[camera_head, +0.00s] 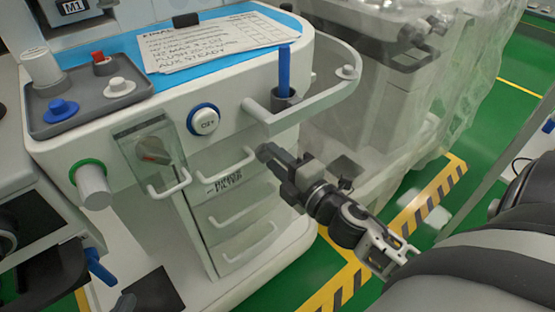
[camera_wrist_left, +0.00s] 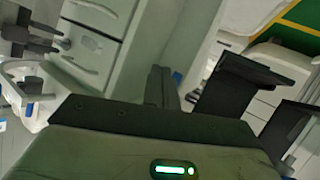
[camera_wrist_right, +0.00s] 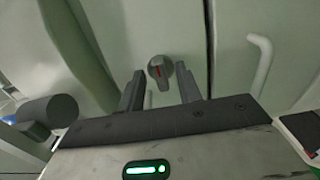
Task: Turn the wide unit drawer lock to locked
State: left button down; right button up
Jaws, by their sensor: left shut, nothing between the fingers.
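A drawer lock, a round grey knob with a red mark (camera_head: 152,150), sits on the white cart front behind a clear panel in the head view. In the right wrist view the knob (camera_wrist_right: 159,72) shows straight ahead, with its tab pointing down the picture. My right gripper (camera_head: 265,153) is open and empty, to the right of the knob in the head view and apart from it. Its fingers appear on both sides of the knob in the right wrist view; how far short of it they are is hard to tell. My left gripper (camera_wrist_left: 160,87) is shut and empty; I cannot make it out in the head view.
White drawer handles (camera_head: 228,160) stick out below and right of the lock. A holder with a blue stick (camera_head: 284,80) overhangs at right. Plastic-draped equipment (camera_head: 385,95) stands behind.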

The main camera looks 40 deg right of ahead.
pick_arm(q)
jog(key=shift+f, duration=0.1)
pick_arm(e)
jog(key=shift+s, duration=0.15)
pick_arm(q)
jog(key=shift+s+d+r+t+h+b, duration=0.2)
jog(key=shift+r+t+h+b, duration=0.1)
jog(key=shift+r+b, duration=0.3)
pick_arm(e)
jog(key=s+d, duration=0.1)
jog(key=s, duration=1.4)
jog(key=shift+s, duration=0.3)
pick_arm(q)
jog(key=shift+w, duration=0.15)
pick_arm(e)
jog(key=shift+d, duration=0.1)
